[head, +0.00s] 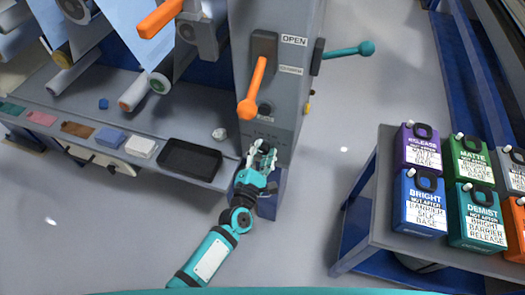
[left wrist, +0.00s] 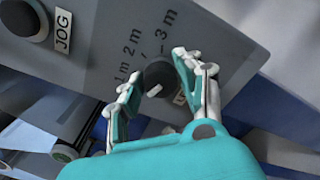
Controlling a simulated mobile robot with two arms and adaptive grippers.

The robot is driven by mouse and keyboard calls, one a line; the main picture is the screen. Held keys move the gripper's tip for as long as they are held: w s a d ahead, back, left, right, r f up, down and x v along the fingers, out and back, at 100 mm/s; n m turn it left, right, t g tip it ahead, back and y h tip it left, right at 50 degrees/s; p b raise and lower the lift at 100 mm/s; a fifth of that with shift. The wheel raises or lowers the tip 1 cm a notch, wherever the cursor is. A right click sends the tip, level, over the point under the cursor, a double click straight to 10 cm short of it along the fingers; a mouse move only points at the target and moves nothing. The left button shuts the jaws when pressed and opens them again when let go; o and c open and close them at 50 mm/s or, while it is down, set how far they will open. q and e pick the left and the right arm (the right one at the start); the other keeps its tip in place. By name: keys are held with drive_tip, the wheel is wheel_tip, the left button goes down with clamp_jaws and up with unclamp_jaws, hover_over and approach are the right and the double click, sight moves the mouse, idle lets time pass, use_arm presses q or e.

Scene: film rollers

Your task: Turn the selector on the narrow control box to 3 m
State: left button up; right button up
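The grey narrow control box (head: 285,105) stands in the middle of the head view. Its dark round selector (left wrist: 160,74) shows in the left wrist view, with a white pointer mark on its lower part. The labels 1 m, 2 m and 3 m are printed in an arc above it, 3 m on the right. I cannot tell for sure which label the pointer matches. My left gripper (head: 262,158) is at the box's lower front and hides the selector in the head view. In the left wrist view its fingers (left wrist: 152,84) are apart, one on either side of the selector. My right gripper is out of view.
A JOG button (left wrist: 24,18) is to the left on the panel. An orange lever (head: 256,85) hangs above my left gripper. A black tray (head: 190,158) lies on the shelf to the left. A table with several jugs (head: 418,203) stands at the right.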

use_arm(q)
drive_tip(key=c, duration=0.4)
drive_tip(key=shift+c, duration=0.2)
